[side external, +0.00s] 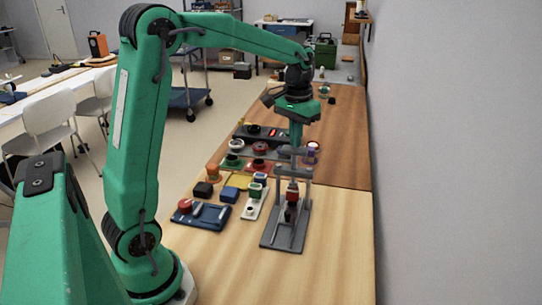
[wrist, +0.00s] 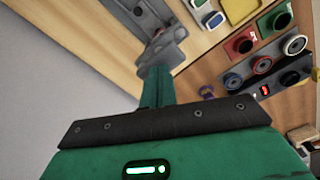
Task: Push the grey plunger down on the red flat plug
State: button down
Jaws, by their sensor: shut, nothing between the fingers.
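A grey press stand (side external: 285,236) is on the light wooden table in the side view, with uprights and grey cross pieces. Its grey plunger (side external: 293,171) is the part above the red plug (side external: 292,187). The red plug is upright in the stand, above a dark piece (side external: 291,210). My gripper (side external: 296,143) is shut and empty, pointing down at the top of the stand. In the wrist view my gripper (wrist: 157,86) reaches to a grey part of the stand (wrist: 163,50). I cannot tell whether they touch. The plug is mostly hidden there.
Several coloured connectors and blocks lie left of the stand, including a white plate with a green socket (side external: 255,200) and a blue tray (side external: 203,215). A dark panel (side external: 262,131) is behind. A grey wall (side external: 440,150) rises at the right. The table front is clear.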

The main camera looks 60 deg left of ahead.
jog(key=shift+f, duration=1)
dwell(1.5)
jog(key=shift+r, duration=3.55)
jog(key=shift+s+d+r, duration=0.15)
jog(key=shift+s, duration=0.05)
jog(key=s+d+f+m+t, duration=0.1)
jog(key=s+d, duration=0.3)
jog(key=s, duration=0.5)
jog(key=s+d+f+m+t, duration=0.1)
jog(key=s+d+t, duration=0.3)
jog(key=s, duration=0.6)
jog(key=shift+s+d+m+t, duration=0.3)
jog(key=shift+d+m, duration=0.2)
jog(key=shift+d, duration=0.3)
